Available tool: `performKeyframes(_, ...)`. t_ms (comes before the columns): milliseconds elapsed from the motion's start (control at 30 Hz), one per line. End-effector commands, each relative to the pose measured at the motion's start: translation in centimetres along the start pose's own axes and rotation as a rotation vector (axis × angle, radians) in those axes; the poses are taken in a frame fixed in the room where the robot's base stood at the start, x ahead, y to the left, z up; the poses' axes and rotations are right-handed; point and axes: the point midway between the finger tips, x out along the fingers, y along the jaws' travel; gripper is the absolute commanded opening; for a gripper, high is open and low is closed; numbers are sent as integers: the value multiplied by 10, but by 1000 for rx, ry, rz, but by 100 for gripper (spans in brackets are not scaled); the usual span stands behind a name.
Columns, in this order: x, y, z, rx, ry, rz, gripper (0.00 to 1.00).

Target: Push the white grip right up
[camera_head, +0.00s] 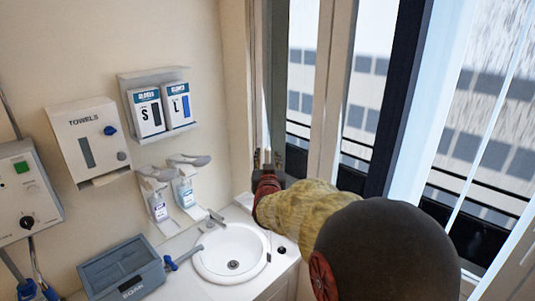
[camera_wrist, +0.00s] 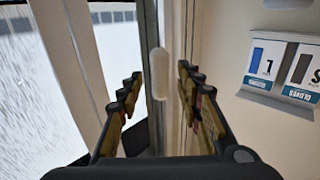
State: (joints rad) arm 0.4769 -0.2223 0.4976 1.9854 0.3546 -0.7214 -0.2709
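The white grip (camera_wrist: 159,73) is a rounded upright bar on the window frame, straight ahead in the wrist view. My gripper (camera_wrist: 160,88) is open, with one finger on each side of the grip's line and clear gaps to both. I cannot tell whether the grip lies between the fingertips or just beyond them. In the head view my gripper (camera_head: 267,158) is at the window frame (camera_head: 330,95), at the back corner. The grip is too small there to make out surely beside the fingers.
A sink (camera_head: 231,252) lies below my arm, with a grey soak box (camera_head: 122,268) to its left. Soap dispensers (camera_head: 159,205), glove boxes (camera_head: 160,108) and a towel dispenser (camera_head: 88,143) hang on the left wall. Window panes are on the right.

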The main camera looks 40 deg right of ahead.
Motion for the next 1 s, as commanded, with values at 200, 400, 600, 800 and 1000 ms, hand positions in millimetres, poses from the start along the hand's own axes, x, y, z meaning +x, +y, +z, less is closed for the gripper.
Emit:
performKeyframes(200, 16, 0, -1, -1, 0, -1, 36)
performKeyframes(400, 18, 0, -1, 0, 1, -1, 36)
performKeyframes(600, 18, -1, 0, 0, 0, -1, 31)
performKeyframes(800, 18, -1, 0, 0, 0, -1, 19)
performKeyframes(1000, 18, -1, 0, 0, 0, -2, 8)
